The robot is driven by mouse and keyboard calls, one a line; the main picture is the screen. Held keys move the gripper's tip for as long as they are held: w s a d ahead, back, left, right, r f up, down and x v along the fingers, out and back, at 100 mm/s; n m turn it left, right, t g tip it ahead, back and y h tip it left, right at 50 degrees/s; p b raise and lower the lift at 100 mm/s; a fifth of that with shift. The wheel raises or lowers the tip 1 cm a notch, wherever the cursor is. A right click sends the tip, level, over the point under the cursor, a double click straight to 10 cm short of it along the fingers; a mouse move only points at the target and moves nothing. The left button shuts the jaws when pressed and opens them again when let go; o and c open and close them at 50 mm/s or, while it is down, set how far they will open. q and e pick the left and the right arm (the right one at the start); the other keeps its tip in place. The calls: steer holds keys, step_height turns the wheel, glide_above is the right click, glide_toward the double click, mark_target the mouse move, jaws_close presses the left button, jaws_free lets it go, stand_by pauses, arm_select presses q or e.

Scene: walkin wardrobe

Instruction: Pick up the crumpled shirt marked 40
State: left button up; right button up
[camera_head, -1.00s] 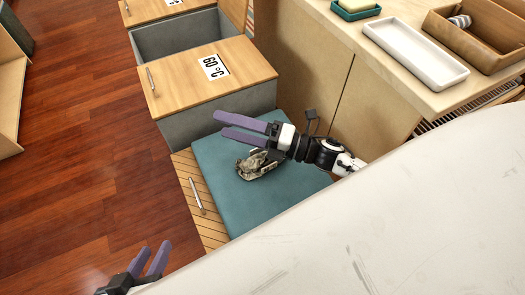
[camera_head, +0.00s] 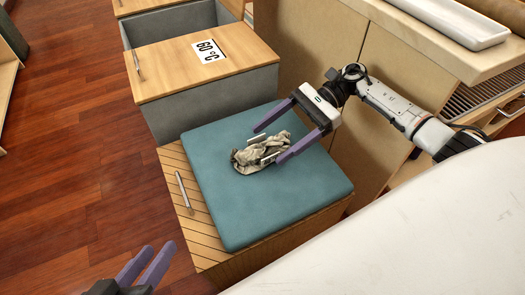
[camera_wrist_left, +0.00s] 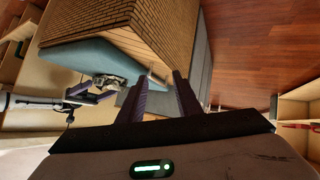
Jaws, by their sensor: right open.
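A crumpled beige-grey shirt (camera_head: 248,159) lies on the teal cushion (camera_head: 235,213) of a low wooden drawer unit. Pale patches show on it, but I cannot read a mark. My right gripper (camera_head: 269,147) is open, with one purple finger along the far side of the shirt and the other over its right side. I cannot tell whether the fingers touch it. My left gripper (camera_head: 156,246) is open and empty at the lower left, away from the shirt. The shirt also shows in the left wrist view (camera_wrist_left: 108,81).
A wooden cabinet (camera_head: 300,50) rises to the right, with a white tray (camera_head: 450,18) on top. A large pale surface (camera_head: 420,240) fills the lower right. The wooden floor at left is clear.

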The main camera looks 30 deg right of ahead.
mark_target(261, 149)
steer(key=x, duration=0.4)
steer(key=shift+a+f+b, duration=0.1)
steer(key=shift+f+b, duration=0.05)
steer(key=shift+b, duration=0.15)
steer(key=shift+w, duration=0.1)
steer(key=c, duration=1.3)
